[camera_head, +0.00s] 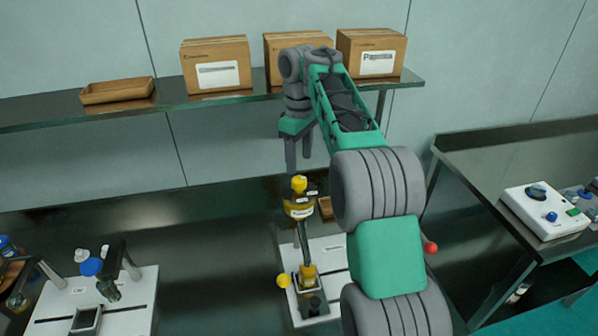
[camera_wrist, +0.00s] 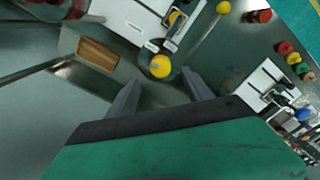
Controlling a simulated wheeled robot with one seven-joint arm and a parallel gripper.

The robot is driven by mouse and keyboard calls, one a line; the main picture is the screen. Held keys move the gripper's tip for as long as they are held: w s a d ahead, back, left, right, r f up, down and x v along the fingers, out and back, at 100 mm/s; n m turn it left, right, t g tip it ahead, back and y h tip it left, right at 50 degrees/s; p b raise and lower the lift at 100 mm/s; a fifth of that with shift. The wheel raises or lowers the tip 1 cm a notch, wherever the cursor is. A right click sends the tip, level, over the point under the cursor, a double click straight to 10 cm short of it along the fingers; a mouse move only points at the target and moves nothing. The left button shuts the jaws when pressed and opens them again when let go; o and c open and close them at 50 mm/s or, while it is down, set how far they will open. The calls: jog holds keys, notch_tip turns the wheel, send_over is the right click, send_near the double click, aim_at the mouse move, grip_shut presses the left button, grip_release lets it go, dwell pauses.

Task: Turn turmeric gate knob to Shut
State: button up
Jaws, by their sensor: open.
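A yellow hopper (camera_head: 299,207) with small white labels stands on a white sieve station (camera_head: 330,250) at the middle. A round yellow knob (camera_head: 299,184) sits at its top; it also shows in the wrist view (camera_wrist: 160,66). A second yellow ball (camera_head: 283,281) is lower, beside the station; it shows at the top of the wrist view (camera_wrist: 223,7). I cannot tell which is the gate knob, and its Shut mark is not readable. My gripper (camera_head: 298,163) is open and empty, pointing down just above the top knob. In the wrist view its fingertips (camera_wrist: 160,77) are on either side below the knob.
A shelf (camera_head: 160,107) behind carries several cardboard boxes (camera_head: 217,65) and a shallow tray (camera_head: 117,90). Another white station (camera_head: 100,297) with a blue-topped part is at the left. A dark table (camera_head: 500,160) with a control box (camera_head: 545,212) is at the right. A red ball (camera_head: 430,247) shows beside my arm.

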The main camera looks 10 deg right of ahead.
aim_at(299, 179)
notch_tip(299, 179, down, 8)
jog(key=b, duration=0.6)
jog(key=shift+r, duration=0.25)
jog(key=shift+r, duration=0.1)
jog(key=shift+c, duration=0.2)
grip_shut()
